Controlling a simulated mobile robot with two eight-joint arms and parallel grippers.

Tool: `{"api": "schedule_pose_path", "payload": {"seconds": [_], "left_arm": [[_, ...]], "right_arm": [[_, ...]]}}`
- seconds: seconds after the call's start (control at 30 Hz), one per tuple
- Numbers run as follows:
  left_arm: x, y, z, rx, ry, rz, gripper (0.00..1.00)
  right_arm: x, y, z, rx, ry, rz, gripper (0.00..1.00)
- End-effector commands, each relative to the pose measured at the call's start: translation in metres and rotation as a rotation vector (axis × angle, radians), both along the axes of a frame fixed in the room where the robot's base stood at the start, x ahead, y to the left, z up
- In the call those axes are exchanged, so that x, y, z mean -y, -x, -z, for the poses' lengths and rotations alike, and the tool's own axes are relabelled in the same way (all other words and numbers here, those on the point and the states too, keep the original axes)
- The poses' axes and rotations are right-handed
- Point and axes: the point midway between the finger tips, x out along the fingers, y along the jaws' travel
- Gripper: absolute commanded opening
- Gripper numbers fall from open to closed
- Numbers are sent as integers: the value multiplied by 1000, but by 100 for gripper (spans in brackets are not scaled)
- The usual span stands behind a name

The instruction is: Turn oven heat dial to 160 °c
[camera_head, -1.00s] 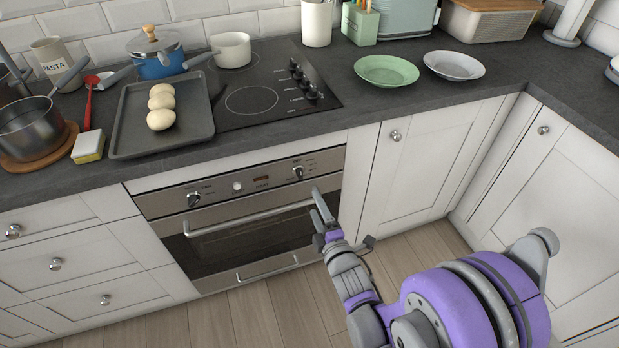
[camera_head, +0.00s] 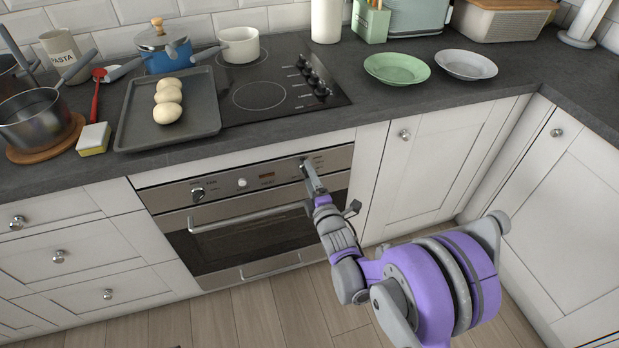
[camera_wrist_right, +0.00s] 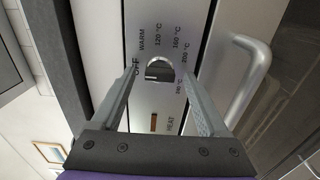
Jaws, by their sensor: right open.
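The oven (camera_head: 250,225) is built in below the worktop, with a steel control panel. In the right wrist view the heat dial (camera_wrist_right: 158,69), a silver knob with a dark part, sits on the panel among the marks OFF, WARM, 120, 160 and 200 °C, with the word HEAT beside it. I cannot tell clearly which mark it points to. My right gripper (camera_head: 309,171) is at the panel's right end and hides most of this dial in the head view. Its fingers are open, one on each side of the dial, with no clear contact. My left gripper is not in view.
The oven door handle (camera_wrist_right: 245,80) runs close beside the right finger. A second dial (camera_head: 198,194) and a small round knob (camera_head: 242,182) are farther left on the panel. A baking tray (camera_head: 205,115) and the hob (camera_head: 280,90) are on the worktop above.

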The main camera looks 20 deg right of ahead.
Motion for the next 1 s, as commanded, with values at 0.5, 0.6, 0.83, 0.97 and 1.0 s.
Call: {"api": "schedule_pose_path", "payload": {"seconds": [0.5, 0.6, 0.83, 0.97, 1.0], "left_arm": [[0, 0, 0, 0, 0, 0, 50], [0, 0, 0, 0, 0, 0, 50], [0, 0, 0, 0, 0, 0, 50], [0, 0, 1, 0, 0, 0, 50], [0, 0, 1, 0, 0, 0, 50]], "right_arm": [[0, 0, 0, 0, -1, 0, 27], [0, 0, 0, 0, -1, 0, 9], [0, 0, 0, 0, -5, 0, 0], [0, 0, 0, -1, -27, 0, 0], [0, 0, 0, -1, -40, 0, 0]]}}
